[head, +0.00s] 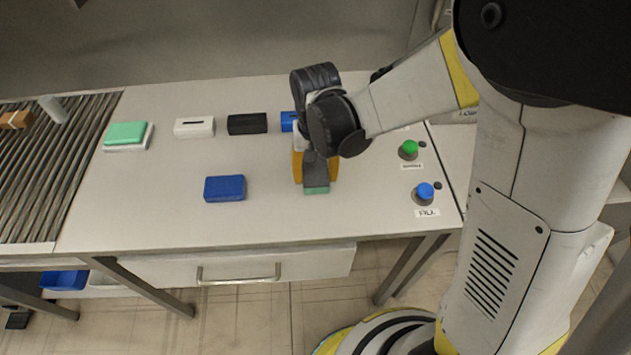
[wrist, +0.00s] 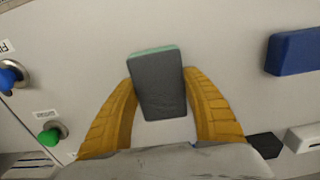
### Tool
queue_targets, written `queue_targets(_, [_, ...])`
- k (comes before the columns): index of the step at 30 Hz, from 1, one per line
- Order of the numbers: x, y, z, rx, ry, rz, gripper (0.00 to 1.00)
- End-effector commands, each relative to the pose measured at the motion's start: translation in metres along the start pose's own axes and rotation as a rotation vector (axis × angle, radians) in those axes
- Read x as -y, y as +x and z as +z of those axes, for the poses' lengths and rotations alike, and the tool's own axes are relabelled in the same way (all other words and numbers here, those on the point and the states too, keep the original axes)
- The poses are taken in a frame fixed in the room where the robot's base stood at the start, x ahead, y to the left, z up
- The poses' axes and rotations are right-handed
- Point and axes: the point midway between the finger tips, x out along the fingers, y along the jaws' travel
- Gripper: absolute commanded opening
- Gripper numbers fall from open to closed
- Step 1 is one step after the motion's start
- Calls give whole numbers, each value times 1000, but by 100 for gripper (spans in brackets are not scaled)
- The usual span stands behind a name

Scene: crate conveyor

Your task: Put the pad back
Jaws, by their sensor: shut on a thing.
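My gripper (head: 316,172) has its yellow fingers shut on a grey block with a green layer (head: 316,190), which looks like a pad. In the wrist view, the grey-green pad (wrist: 158,85) is held between the two fingers (wrist: 160,100), its grey face toward the camera and a green edge at its far end. It is over the worktable; whether it touches the top I cannot tell. A green block (head: 126,133) lies on a white tray (head: 125,149) at the left of the table. A blue block (head: 225,188) lies left of my gripper and shows in the wrist view (wrist: 292,52).
White (head: 194,127), black (head: 247,123) and blue (head: 288,121) slotted boxes stand in a back row, the blue one partly hidden by my arm. Green (head: 409,148) and blue (head: 424,191) buttons are at right. A roller conveyor (head: 55,155) is at left. The front-left tabletop is clear.

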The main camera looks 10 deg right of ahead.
Motion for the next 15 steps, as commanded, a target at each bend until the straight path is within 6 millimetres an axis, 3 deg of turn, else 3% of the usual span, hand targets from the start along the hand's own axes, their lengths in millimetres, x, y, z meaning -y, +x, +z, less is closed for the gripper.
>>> queue_targets(4, [0,26,0,0,0,0,30])
queue_targets(15, [0,30,0,0,0,0,30])
